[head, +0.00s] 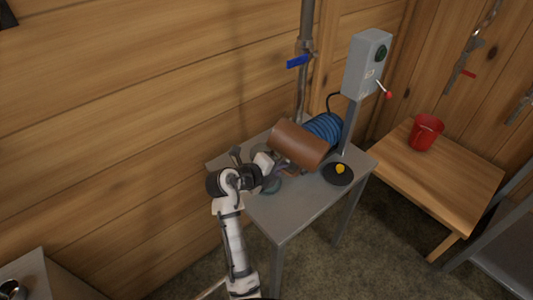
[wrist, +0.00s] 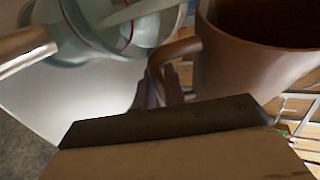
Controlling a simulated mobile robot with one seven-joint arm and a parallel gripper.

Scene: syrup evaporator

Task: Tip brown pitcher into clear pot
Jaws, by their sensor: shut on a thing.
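The brown pitcher (head: 297,144) is held above the grey table, strongly tilted in the head view. In the wrist view the pitcher (wrist: 255,65) fills the upper right, with its dark opening at the top. My gripper (head: 278,170) is shut on the pitcher's handle; the fingers (wrist: 167,92) show at the handle in the wrist view. The clear pot (wrist: 120,32) is at the upper left of the wrist view, beside the pitcher. In the head view the pot (head: 271,186) is small and mostly hidden by my arm. I cannot see any liquid pouring.
The grey table (head: 290,217) also bears a blue coiled hose (head: 324,129), a black dish with a yellow thing (head: 338,173) and a post with a grey control box (head: 367,64). A wooden bench (head: 445,180) with a red bucket (head: 426,132) stands right. The table's front is clear.

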